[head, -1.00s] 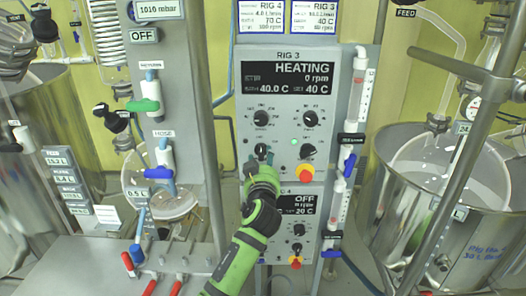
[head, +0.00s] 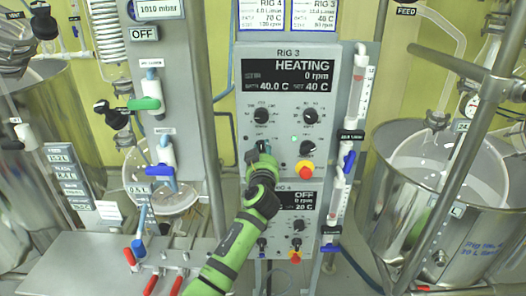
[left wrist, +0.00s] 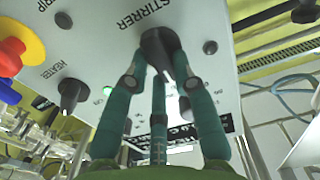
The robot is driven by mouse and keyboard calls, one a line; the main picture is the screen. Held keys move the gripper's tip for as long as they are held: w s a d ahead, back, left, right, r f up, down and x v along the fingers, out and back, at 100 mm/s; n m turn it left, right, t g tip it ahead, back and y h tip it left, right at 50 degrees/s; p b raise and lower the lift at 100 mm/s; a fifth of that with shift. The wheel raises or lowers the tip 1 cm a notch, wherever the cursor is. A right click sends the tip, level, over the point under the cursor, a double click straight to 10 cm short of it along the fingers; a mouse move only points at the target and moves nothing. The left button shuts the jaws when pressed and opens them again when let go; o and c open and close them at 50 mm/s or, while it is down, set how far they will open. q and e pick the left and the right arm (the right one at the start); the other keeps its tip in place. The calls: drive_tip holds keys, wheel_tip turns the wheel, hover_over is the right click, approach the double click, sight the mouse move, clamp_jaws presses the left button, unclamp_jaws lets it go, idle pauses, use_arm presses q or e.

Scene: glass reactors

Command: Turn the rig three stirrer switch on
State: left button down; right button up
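The rig three panel (head: 262,135) stands upright in the middle of the head view. Its display (head: 288,76) reads HEATING, 0 rpm. My left gripper (head: 259,150) is at the panel's lower left knob. In the left wrist view, the black stirrer switch (left wrist: 158,42) sits under the STIRRER label. The teal fingers of my left gripper (left wrist: 160,68) close in on both sides of it, with one finger below, and appear to touch it. The switch's pointer shows partly between the fingers; its exact setting is unclear. My right gripper is not in view.
The heater knob (left wrist: 71,95) and a red-yellow emergency stop (head: 304,171) are close by on the same panel. The rig four panel (head: 311,210) is directly below. A tube with blue valves (head: 349,160) runs along the right, beside a steel vessel (head: 455,235).

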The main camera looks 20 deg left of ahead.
use_arm(q)
drive_tip(key=shift+m, duration=0.3)
drive_tip(key=shift+f+m+b, duration=0.1)
drive_tip(key=shift+m+b, duration=0.3)
drive_tip(key=shift+m, duration=0.6)
drive_tip(key=shift+d+f+m, duration=0.1)
drive_tip(key=shift+f+m, duration=0.05)
drive_tip(key=shift+m, duration=2.15)
drive_tip(key=shift+d+f+m, duration=0.1)
drive_tip(key=shift+f+m, duration=0.05)
drive_tip(key=shift+m, duration=2.15)
drive_tip(key=shift+w, duration=0.1)
drive_tip(key=c, duration=1)
unclamp_jaws()
